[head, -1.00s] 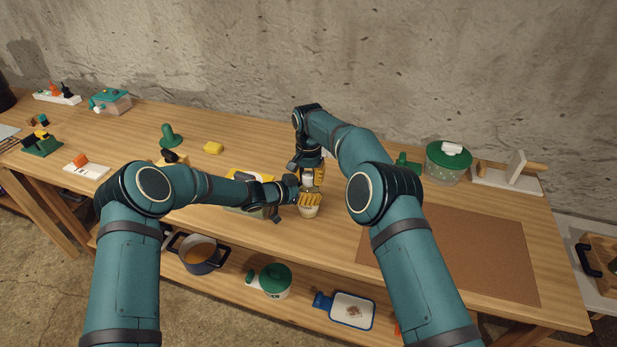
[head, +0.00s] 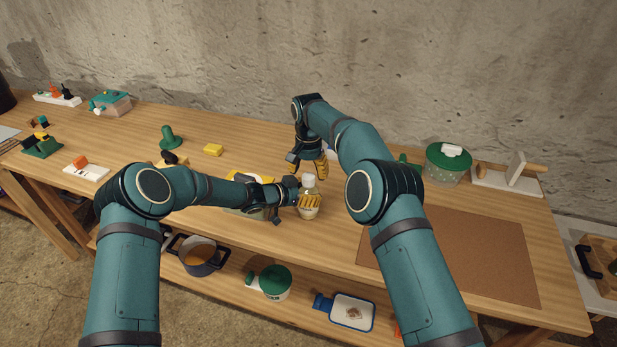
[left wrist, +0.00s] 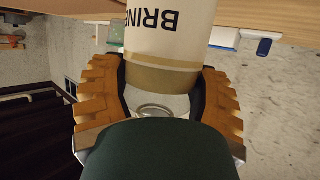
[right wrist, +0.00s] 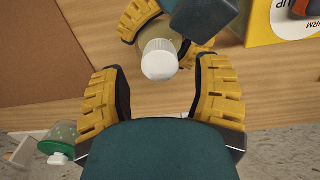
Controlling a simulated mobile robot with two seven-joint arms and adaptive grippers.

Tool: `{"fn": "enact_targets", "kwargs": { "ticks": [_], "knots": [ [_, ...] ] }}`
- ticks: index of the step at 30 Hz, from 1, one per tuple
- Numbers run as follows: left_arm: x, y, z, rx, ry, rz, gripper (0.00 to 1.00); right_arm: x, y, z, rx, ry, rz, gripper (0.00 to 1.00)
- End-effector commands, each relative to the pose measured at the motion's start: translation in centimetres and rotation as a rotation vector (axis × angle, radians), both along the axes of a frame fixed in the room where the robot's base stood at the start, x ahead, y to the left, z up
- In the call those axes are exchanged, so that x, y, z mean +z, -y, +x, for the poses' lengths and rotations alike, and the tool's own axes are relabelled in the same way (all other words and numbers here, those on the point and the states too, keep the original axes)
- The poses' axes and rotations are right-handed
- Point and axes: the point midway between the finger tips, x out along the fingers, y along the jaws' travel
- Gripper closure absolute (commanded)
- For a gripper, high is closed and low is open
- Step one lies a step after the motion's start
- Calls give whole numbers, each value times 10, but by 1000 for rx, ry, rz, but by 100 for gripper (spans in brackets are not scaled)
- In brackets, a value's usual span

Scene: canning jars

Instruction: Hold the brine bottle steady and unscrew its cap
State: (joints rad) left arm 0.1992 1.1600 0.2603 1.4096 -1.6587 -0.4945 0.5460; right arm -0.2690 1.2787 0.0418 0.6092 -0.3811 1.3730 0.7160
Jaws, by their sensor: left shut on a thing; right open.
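The brine bottle (head: 309,213) stands upright on the wooden table. Its white cap (head: 309,181) sits on its top, and the cap also shows in the right wrist view (right wrist: 159,59). My left gripper (head: 308,200) is shut around the bottle's body below the cap. In the left wrist view the fingers flank the bottle (left wrist: 168,35), with part of its dark lettering visible. My right gripper (head: 307,167) is open and empty, behind and above the cap and apart from it. In its wrist view the cap lies between and beyond the fingertips. I cannot tell whether the cap is loose.
A yellow box (right wrist: 280,25) is close beside the bottle in the right wrist view. A brown mat (head: 450,250) covers the table at right, and a green-lidded pot (head: 448,163) stands behind it. The mat is clear.

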Motion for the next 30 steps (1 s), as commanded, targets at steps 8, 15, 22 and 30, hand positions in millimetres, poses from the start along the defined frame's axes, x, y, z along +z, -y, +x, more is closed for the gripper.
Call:
{"fn": "enact_targets", "kwargs": {
  "ticks": [8,15,22,30],
  "knots": [
    [1,0,0,0,2,-1,100,15,1,0,-56,-2,-3,32],
    [1,0,0,0,1,-1,100,29,3,0,-413,-7,-11,32],
    [1,0,0,0,1,-1,100,45,0,0,-699,-2,-5,32],
    [1,0,0,0,1,-2,100,31,0,0,-769,-4,-3,32]
  ]
}}
